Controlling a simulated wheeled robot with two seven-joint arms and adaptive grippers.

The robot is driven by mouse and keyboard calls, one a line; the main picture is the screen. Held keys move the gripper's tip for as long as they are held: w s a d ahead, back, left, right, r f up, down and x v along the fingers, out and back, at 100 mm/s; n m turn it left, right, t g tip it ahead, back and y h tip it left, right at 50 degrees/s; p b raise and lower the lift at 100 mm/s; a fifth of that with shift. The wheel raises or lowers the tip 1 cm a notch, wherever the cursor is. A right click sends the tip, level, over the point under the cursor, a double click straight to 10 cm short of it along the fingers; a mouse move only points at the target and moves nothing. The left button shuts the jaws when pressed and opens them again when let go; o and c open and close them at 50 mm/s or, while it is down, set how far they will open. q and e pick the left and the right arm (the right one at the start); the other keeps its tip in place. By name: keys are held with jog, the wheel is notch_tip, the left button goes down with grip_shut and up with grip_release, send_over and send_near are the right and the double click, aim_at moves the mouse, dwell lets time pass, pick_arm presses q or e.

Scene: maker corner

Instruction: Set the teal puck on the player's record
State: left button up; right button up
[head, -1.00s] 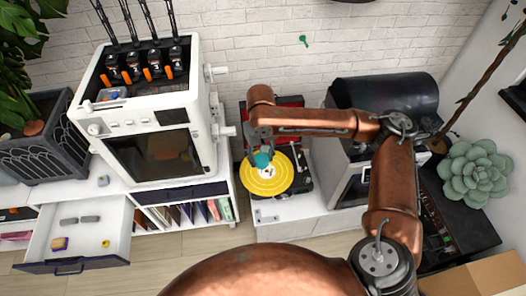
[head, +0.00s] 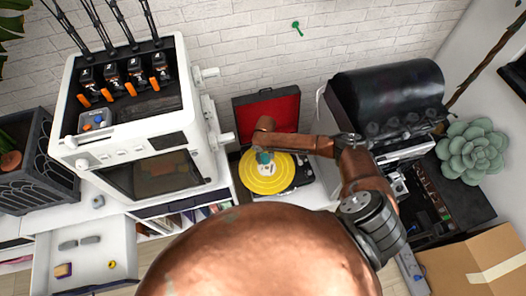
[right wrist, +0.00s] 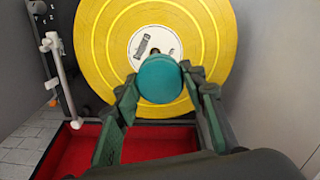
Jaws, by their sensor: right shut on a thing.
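The teal puck (right wrist: 160,79) is held between the fingers of my right gripper (right wrist: 163,84) in the right wrist view. In the head view the puck (head: 263,157) shows small below my right gripper (head: 264,148), over the record. The yellow record (head: 262,183) lies on the record player (head: 303,172), whose red-lined lid (head: 267,112) is open behind. In the right wrist view the puck overlaps the lower part of the white label of the record (right wrist: 100,45). I cannot tell whether the puck touches the record. My left gripper is not in view.
A white machine (head: 145,150) stands left of the player, and a black cylinder-topped machine (head: 385,100) stands right. The tonearm (right wrist: 62,75) runs beside the record. An open drawer (head: 85,262) at lower left holds small items. A cardboard box (head: 470,265) is at lower right.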

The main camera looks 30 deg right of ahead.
jog(key=shift+s+d+f, duration=0.15)
jog(key=shift+d+f, duration=0.15)
jog(key=shift+f, duration=0.35)
jog(key=shift+d+f, duration=0.1)
jog(key=shift+f, duration=0.15)
notch_tip(320, 180, down, 2)
jog(key=shift+f+b, duration=0.15)
jog(key=shift+b, duration=1)
notch_tip(320, 180, down, 3)
jog(key=b, duration=0.2)
jog(key=shift+r+b, duration=0.2)
jog(key=shift+b, duration=0.1)
jog(key=shift+f, duration=0.25)
jog(key=shift+f+b, duration=0.2)
jog(key=shift+b, duration=0.25)
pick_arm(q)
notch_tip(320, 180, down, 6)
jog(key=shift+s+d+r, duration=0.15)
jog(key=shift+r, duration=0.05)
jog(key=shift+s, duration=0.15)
pick_arm(e)
jog(key=shift+r, duration=0.1)
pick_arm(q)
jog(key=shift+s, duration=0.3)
